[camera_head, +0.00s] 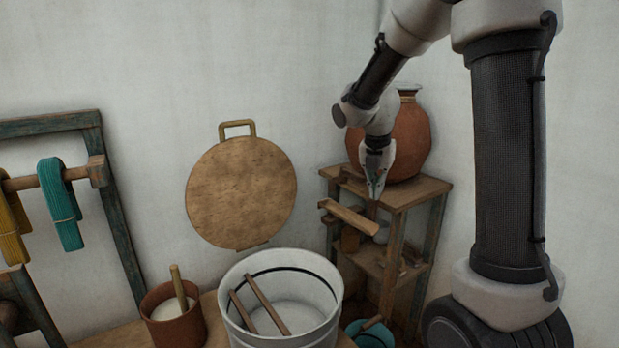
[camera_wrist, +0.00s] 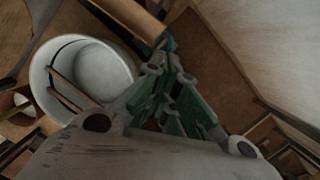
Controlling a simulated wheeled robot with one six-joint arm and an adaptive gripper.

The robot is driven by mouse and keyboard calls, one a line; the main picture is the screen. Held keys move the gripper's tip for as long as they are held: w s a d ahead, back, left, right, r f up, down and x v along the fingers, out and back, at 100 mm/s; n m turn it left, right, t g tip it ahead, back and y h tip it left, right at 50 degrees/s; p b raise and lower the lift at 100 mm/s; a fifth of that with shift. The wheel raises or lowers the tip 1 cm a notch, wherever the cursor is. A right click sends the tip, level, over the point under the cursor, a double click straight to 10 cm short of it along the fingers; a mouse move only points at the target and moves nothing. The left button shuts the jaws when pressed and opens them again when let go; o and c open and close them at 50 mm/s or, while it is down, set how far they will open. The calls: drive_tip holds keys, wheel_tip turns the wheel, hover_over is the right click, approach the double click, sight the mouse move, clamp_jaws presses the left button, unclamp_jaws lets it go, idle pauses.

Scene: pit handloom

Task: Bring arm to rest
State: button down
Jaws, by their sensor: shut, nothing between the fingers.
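My gripper (camera_head: 374,190) hangs from my arm in the head view, pointing down in front of the wooden shelf stand (camera_head: 418,193) and the clay pot. Its fingers are together with nothing between them. In the wrist view my gripper (camera_wrist: 178,75) shows its green finger linkages meeting at the tips. A wooden piece (camera_head: 348,217) sticks out from the stand below the fingertips; whether it touches them I cannot tell.
A large clay pot (camera_head: 411,140) stands on the shelf. A white bucket (camera_head: 330,318) with two sticks and a brown pot (camera_head: 176,332) stand below left. A round wooden disc (camera_head: 241,192) is against the wall. Teal yarn (camera_head: 60,205) hangs at left.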

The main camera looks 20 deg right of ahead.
drive_tip(key=s+a+r+m, duration=0.1)
drive_tip(key=s+r+m, duration=0.2)
drive_tip(key=s+m, duration=0.6)
drive_tip(key=s+r+m+t+y, duration=0.1)
drive_tip(key=s+r+m, duration=0.2)
drive_tip(key=s+m, duration=0.6)
drive_tip(key=s+a+r+m+t+y, duration=0.1)
drive_tip(key=s+r+m, duration=0.1)
drive_tip(key=s+m, duration=0.7)
drive_tip(key=shift+a+r, duration=0.35)
drive_tip(key=shift+r, duration=0.05)
drive_tip(key=shift+s, duration=0.1)
